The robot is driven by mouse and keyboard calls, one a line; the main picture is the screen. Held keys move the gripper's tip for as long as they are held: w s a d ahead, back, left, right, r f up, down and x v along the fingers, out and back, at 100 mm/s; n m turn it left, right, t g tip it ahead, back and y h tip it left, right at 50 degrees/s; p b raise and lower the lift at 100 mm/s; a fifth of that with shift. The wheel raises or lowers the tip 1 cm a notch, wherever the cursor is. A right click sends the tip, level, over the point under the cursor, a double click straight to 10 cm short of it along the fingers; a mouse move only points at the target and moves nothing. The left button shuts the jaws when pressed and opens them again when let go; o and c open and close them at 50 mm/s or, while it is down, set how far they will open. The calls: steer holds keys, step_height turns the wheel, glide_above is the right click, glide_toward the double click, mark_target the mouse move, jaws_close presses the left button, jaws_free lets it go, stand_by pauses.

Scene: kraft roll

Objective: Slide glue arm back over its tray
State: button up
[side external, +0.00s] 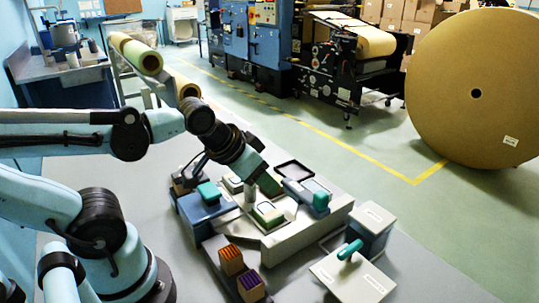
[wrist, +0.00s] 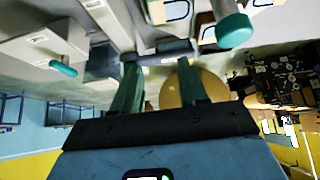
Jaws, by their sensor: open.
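The glue arm (side external: 300,194) looks like a short blue-grey bar with a teal knob (side external: 320,202), lying across the right part of the pale grey machine bed (side external: 300,232). Several shallow framed trays are set around it, including a green-and-white one (side external: 267,213) and a dark-rimmed one (side external: 294,170); which belongs to the glue arm is unclear. My gripper (side external: 268,187) is open, tilted down just left of the bar. In the wrist view, my green fingers (wrist: 160,72) stand apart with a dark grey bar (wrist: 163,54) beyond their tips; contact cannot be told.
A blue block with another teal knob (side external: 207,191) stands left of the bed. Wooden holders with orange (side external: 231,259) and purple sticks (side external: 250,286) stand in front. Lidded grey boxes, one with a teal handle (side external: 349,250), stand right. A large kraft roll (side external: 478,92) stands behind.

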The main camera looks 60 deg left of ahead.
steer(key=shift+o, duration=1.2)
step_height(320, 180, up, 7)
steer(key=m+g, duration=0.7)
steer(key=m, duration=1.1)
glide_above(322, 193)
steer(key=shift+s+f, duration=0.1)
steer(key=shift+f, duration=5.8)
jaws_close()
